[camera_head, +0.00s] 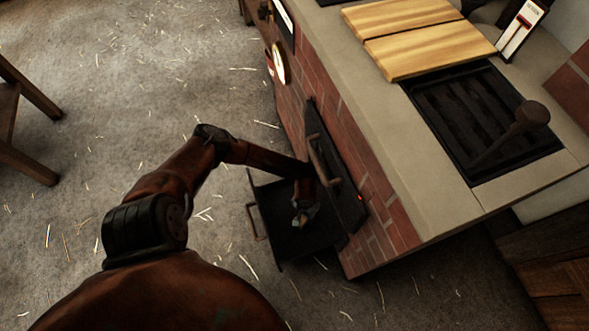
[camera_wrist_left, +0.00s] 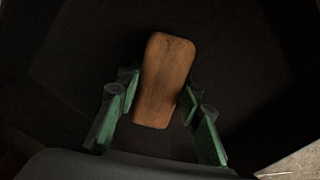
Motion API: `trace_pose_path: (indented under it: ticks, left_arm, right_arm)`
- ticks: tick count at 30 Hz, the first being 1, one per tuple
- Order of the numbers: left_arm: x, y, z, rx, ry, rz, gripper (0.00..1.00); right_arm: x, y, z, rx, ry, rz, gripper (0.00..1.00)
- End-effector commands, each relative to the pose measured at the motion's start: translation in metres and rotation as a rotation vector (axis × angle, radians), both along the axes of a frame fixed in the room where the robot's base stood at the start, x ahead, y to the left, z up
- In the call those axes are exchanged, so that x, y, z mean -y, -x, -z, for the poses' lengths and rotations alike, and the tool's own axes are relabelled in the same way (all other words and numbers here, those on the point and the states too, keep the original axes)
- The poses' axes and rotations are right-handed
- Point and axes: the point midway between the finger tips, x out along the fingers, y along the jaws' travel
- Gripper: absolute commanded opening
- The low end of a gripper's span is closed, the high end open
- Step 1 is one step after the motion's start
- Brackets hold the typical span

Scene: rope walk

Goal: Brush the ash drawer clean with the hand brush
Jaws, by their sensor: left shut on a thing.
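The ash drawer (camera_head: 271,218) is a dark open tray with a handle on its outer end, pulled out low from the brick stove. My left gripper (camera_head: 303,217) is inside it, reaching down over the dark floor. In the left wrist view, my left gripper (camera_wrist_left: 160,93) is shut on the hand brush (camera_wrist_left: 166,70), whose plain brown wooden back lies between the green finger pads. The bristles are hidden under the wood. Whether they touch the drawer floor cannot be told. Any ash on the dark floor is too dim to make out. My right gripper is out of view.
A dark stove door (camera_head: 336,170) with a bar handle stands beside the drawer, close to my left forearm. The brick stove (camera_head: 388,215) rises to the right, with wooden boards (camera_head: 420,30) and a black grate (camera_head: 465,100) on top. Straw-strewn floor (camera_head: 150,70) is open at left.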

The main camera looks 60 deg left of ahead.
Motion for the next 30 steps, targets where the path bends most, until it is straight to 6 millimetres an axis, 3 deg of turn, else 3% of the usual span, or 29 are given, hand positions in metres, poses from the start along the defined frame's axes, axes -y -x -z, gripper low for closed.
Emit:
trace_pose_path:
  ticks: [1,6,11,21,30]
  left_arm:
    - [-0.001,0.014,0.006,-0.017,-0.002,-0.007,0.0]
    - [-0.007,0.025,0.008,-0.022,-0.006,-0.03,0.0]
    - [-0.005,0.03,0.008,-0.024,-0.008,-0.037,0.0]
    - [0.024,0.03,0.005,-0.024,-0.006,-0.033,0.0]
    - [0.026,0.04,0.002,-0.023,-0.006,-0.032,0.0]
  right_arm:
    - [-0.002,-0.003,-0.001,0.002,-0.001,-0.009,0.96]
    - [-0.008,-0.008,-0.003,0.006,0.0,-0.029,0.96]
    - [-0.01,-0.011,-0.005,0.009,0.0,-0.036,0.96]
    - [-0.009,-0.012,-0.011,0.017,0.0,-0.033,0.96]
    - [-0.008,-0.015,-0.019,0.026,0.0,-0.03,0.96]
